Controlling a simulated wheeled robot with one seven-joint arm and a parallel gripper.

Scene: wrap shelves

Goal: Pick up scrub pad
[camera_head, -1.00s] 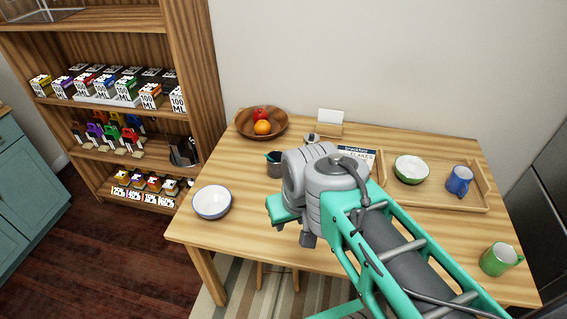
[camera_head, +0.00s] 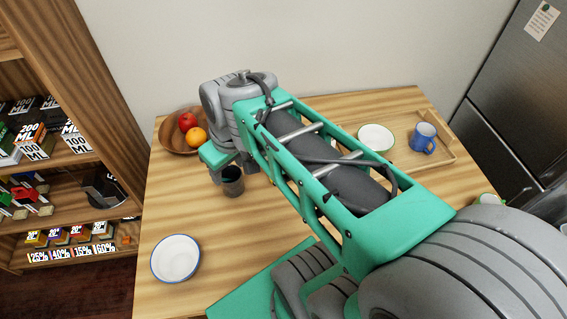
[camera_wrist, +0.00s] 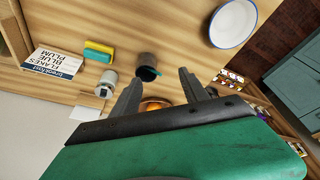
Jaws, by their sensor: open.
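The scrub pad (camera_wrist: 99,51), a yellow and green block, lies on the wooden table in the wrist view, left of my gripper and apart from it. In the head view it does not show; my arm covers that part of the table. My gripper (camera_wrist: 160,76) is open and empty, with its two grey fingers spread. A dark cup (camera_wrist: 147,62) stands beyond the fingertips in the wrist view.
The head view also shows a fruit bowl (camera_head: 172,143), a white bowl (camera_head: 176,258), and a tray (camera_head: 447,148) with a blue mug (camera_head: 423,138).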

